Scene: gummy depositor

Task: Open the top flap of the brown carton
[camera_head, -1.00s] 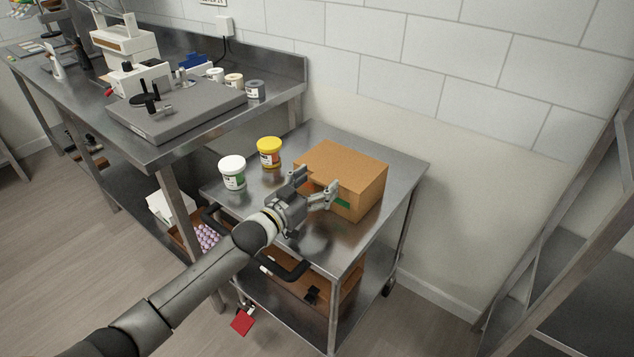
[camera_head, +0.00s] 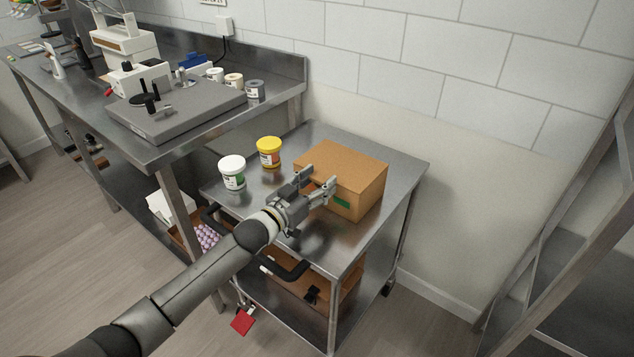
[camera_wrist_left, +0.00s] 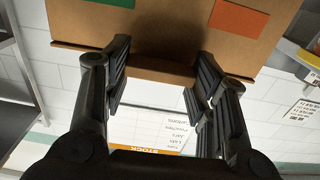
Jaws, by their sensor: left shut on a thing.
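The brown carton (camera_head: 346,163) stands on the steel cart, its top lying flat and closed. Its front has a green label (camera_head: 342,203) and an orange one, mostly hidden by my gripper in the head view. My left gripper (camera_head: 319,178) is at the upper front edge of the carton. In the left wrist view, its fingers (camera_wrist_left: 163,68) are either side of a brown edge strip of the top flap (camera_wrist_left: 160,70), shut on it. The carton front (camera_wrist_left: 165,25) fills the top of that view. My right gripper is not in view.
A white tub (camera_head: 232,172) and a yellow tub (camera_head: 269,152) stand left of the carton on the cart (camera_head: 262,190). A steel bench (camera_head: 180,150) with equipment is at the left. The tiled wall is behind. Bare cart top lies in front of the carton.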

